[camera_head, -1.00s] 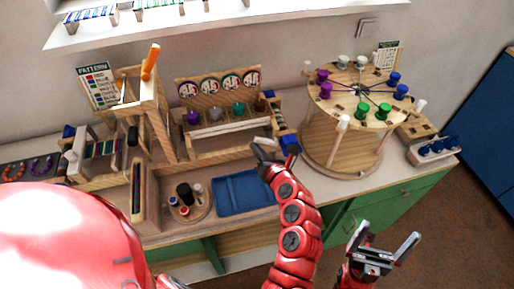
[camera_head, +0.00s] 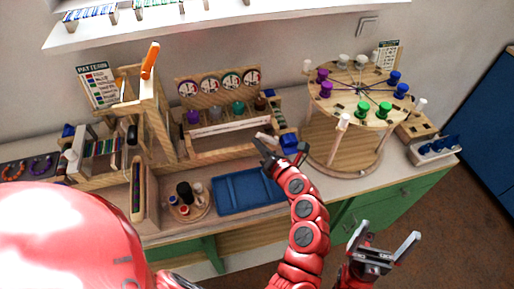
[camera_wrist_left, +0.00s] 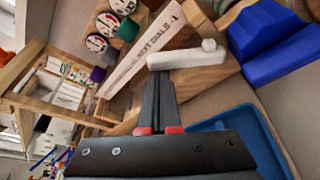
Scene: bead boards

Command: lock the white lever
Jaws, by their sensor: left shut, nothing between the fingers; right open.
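The white lever (camera_wrist_left: 187,57) is a short bar with a round knob at its right end in the left wrist view. In the head view the lever (camera_head: 265,137) is small and partly hidden by my left gripper (camera_head: 260,145). That gripper is shut and empty. In the left wrist view its fingertips (camera_wrist_left: 160,78) are right at the lever's left part; I cannot tell whether they touch. My right gripper (camera_head: 388,245) is open and empty, low at the front right, away from the lever.
A blue block (camera_head: 289,140) stands just right of the lever. A blue tray (camera_head: 246,192) lies in front. The round peg table (camera_head: 361,93) stands to the right. The dial rack (camera_head: 219,84) and a wooden frame with an orange handle (camera_head: 150,60) stand to the left.

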